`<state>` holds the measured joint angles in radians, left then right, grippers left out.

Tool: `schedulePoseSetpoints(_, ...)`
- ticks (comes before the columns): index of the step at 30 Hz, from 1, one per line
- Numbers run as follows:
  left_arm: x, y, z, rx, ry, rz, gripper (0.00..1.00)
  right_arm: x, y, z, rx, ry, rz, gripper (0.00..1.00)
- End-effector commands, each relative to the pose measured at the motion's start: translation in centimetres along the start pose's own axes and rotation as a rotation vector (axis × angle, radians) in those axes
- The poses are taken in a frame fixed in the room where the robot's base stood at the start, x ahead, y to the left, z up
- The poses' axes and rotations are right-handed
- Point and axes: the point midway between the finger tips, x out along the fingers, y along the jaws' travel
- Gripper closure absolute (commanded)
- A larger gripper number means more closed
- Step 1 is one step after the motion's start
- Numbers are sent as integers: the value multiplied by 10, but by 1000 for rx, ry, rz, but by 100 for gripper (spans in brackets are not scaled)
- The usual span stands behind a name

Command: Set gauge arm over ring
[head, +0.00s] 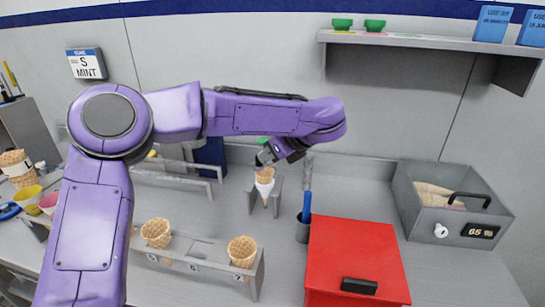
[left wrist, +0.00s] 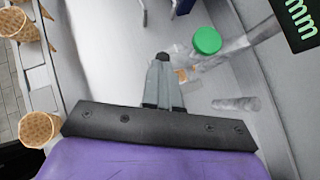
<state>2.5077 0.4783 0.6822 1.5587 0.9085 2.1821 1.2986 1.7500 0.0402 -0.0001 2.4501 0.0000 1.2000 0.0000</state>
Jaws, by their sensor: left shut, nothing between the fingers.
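My left gripper (head: 262,158) is shut and empty, just above a cone in a white sleeve (head: 264,188) that stands upright in a small grey holder (head: 251,203). In the left wrist view the closed fingers (left wrist: 163,58) point toward a grey bar (left wrist: 232,52) with a round green knob (left wrist: 207,40), which looks like the gauge arm. The knob shows partly behind my wrist in the head view (head: 263,140). A bit of the cone (left wrist: 182,74) shows beside the fingers. I cannot tell whether the fingers touch the bar. I cannot make out the ring. My right gripper is out of view.
A rack with numbered slots holds cones (head: 156,232) in front. A red box (head: 355,262) stands right of the holder, beside a dark cup with a blue stick (head: 306,208). A grey bin (head: 450,205) is far right. A dark readout panel (left wrist: 298,20) shows in the left wrist view.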

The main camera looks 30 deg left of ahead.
Motion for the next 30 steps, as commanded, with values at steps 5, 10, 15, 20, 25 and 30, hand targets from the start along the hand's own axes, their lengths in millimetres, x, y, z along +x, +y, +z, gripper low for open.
schedulePoseSetpoints(5, -7, 0, -10, -1, -5, 6, 100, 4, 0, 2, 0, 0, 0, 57)
schedulePoseSetpoints(10, -45, -1, -28, -7, -9, 0, 100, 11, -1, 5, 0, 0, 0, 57)
schedulePoseSetpoints(15, -93, -2, -27, -9, -9, 1, 100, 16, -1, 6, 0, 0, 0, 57)
schedulePoseSetpoints(20, -121, -2, -26, -9, -7, 5, 100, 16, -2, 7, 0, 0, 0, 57)
schedulePoseSetpoints(25, -131, -2, -26, -7, -5, 5, 100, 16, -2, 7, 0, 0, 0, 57)
schedulePoseSetpoints(30, -131, -2, -26, -6, -4, 5, 100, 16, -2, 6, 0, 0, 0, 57)
